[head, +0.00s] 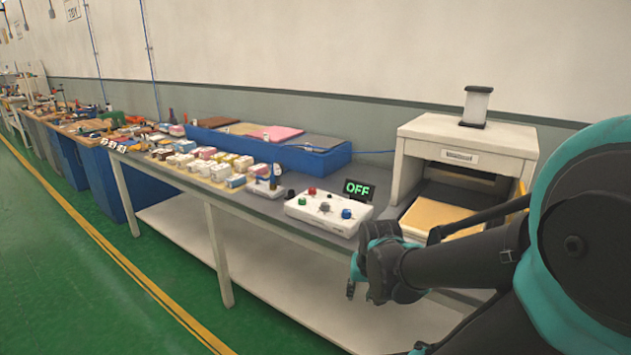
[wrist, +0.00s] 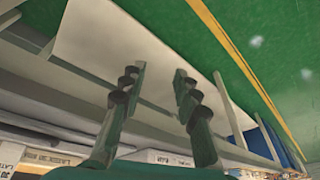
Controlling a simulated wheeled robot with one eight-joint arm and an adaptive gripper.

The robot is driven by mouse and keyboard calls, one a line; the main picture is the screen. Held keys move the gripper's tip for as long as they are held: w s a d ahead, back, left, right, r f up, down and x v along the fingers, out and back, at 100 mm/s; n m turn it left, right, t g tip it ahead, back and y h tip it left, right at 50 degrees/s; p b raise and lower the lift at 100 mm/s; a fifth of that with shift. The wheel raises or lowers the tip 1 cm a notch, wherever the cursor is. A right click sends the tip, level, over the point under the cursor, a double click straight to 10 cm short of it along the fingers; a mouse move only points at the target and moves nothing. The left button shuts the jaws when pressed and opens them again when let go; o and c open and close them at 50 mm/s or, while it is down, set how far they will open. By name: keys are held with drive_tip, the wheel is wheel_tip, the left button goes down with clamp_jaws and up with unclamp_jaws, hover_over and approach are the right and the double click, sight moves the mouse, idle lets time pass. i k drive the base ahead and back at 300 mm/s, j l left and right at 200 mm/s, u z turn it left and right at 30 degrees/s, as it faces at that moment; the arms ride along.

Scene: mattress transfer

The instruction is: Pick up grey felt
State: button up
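The likely grey felt (head: 318,143) is a flat greyish sheet at the right end of a long blue tray (head: 322,162) at the back of the table. Brown, tan and pink sheets lie to its left in the same tray. My gripper (head: 362,280) is in front of the table's front edge, well apart from the felt and nearer to me. In the wrist view my gripper (wrist: 156,78) has its two fingers apart with nothing between them. The felt cannot be made out in the wrist view.
A control box (head: 328,212) with coloured knobs and an "OFF" sign (head: 359,190) stand between my gripper and the tray. A white press-like machine (head: 465,135) stands at right. Small boxes (head: 205,165) crowd the table's left. Green floor (head: 60,290) is clear in front.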

sight(317, 141)
drive_tip(key=i+j+z, duration=0.1)
drive_tip(key=j, duration=0.25)
drive_tip(key=i+j, duration=0.2)
drive_tip(key=j, duration=0.2)
drive_tip(key=i+j+z, duration=0.15)
drive_tip(key=j, duration=0.25)
drive_tip(key=i+j, duration=0.1)
drive_tip(key=j, duration=0.3)
drive_tip(key=i+j+z, duration=0.15)
drive_tip(key=j, duration=0.25)
